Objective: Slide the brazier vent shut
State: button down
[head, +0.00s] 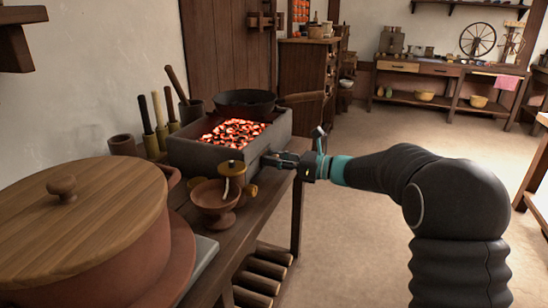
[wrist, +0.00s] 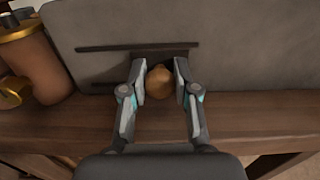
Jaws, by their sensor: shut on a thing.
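The brazier (head: 205,157) is a grey box full of glowing coals on the wooden bench, in the head view. Its grey side wall (wrist: 245,40) fills the top of the wrist view. Two thin dark rails run along that wall. A round tan vent knob (wrist: 159,83) sits between my fingers at the rails. My gripper (wrist: 160,72) is shut on the knob, one finger on each side. In the head view my gripper (head: 268,160) meets the brazier's right side. The vent plate is mostly hidden; how far open it is I cannot tell.
A brown vessel with a brass top (wrist: 30,60) stands close left of my gripper in the wrist view. A footed bowl (head: 215,203) and a big wooden-lidded pot (head: 75,215) stand nearer on the bench. A dark pan (head: 244,101) sits at the brazier's back. The floor right is clear.

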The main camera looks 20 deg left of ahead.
jog(key=shift+w+r, duration=0.1)
jog(key=shift+w, duration=0.1)
jog(key=c, duration=0.9)
grip_release()
jog(key=shift+w, duration=0.1)
jog(key=shift+d, duration=0.15)
jog(key=d, duration=0.8)
jog(key=s+d, duration=0.1)
jog(key=d, duration=0.3)
